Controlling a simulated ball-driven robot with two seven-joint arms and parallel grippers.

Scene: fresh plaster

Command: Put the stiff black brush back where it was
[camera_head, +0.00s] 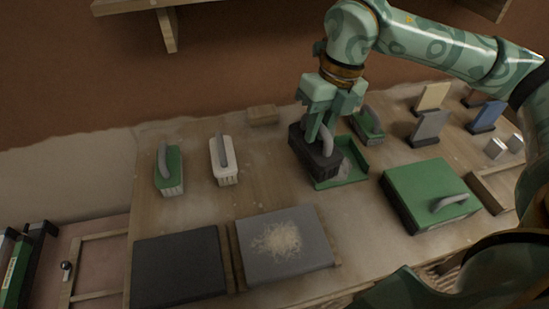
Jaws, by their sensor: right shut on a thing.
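The stiff black brush (316,158) has a dark block and a grey curved handle. My right gripper (322,130) comes down from above and is shut on it. The brush is at the left part of a shallow green tray (351,178), overlapping its edge in the picture. I cannot tell whether the brush touches the tray or the table. The fingers hide part of its handle. My left gripper is not in view.
On the wooden table (200,208) stand a green brush (174,173) and a white brush (227,173) to the left. Another green brush (365,124) is behind the tray. A green box (424,185) is right; a dark pad (180,268) and grey pad (310,243) lie in front.

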